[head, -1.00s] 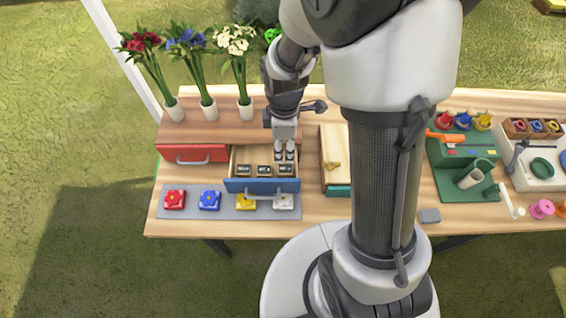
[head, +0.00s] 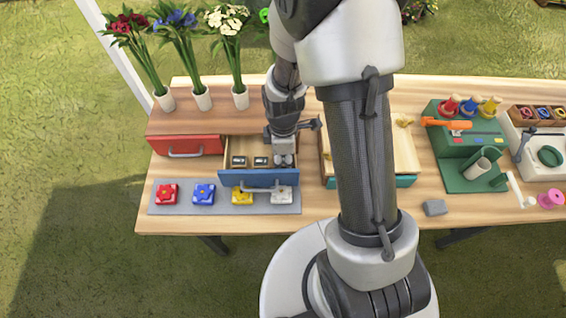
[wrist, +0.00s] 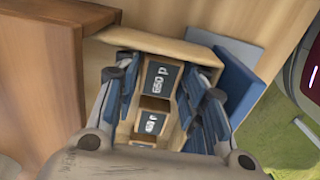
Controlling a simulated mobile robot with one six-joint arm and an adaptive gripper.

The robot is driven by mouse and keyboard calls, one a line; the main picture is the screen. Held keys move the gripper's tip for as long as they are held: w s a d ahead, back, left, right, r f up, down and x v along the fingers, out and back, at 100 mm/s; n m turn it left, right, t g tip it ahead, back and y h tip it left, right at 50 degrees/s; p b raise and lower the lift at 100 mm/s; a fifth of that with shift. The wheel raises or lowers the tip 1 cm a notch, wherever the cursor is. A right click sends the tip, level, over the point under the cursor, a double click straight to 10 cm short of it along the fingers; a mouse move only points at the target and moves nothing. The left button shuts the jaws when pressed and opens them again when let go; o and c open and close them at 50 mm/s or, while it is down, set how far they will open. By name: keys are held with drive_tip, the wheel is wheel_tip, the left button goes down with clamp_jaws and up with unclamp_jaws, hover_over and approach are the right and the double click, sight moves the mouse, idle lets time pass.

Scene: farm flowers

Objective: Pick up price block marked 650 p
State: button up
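The price block marked 650 p (wrist: 161,78) sits in the open wooden drawer, its dark label facing up in the wrist view. My gripper (wrist: 160,82) is open, with one blue-padded finger on each side of this block; I cannot tell whether the pads touch it. A second block with a dark label (wrist: 151,122) lies nearer the palm, and another is partly hidden behind it. In the head view my gripper (head: 284,160) is down at the drawer's right end and hides the block there. Two blocks, one at the left (head: 239,161) and one in the middle (head: 260,161), show beside it.
The drawer has a blue front (head: 250,179). A grey mat (head: 222,209) with red, blue, yellow and white pieces lies before it. A closed red drawer (head: 186,146) is at left, vases (head: 202,99) stand behind, and a wooden-topped box (head: 328,160) is close at right.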

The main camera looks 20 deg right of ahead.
drive_tip(key=shift+r, duration=0.1)
drive_tip(key=shift+c, duration=0.4)
drive_tip(key=c, duration=0.5)
drive_tip(key=shift+o, duration=0.2)
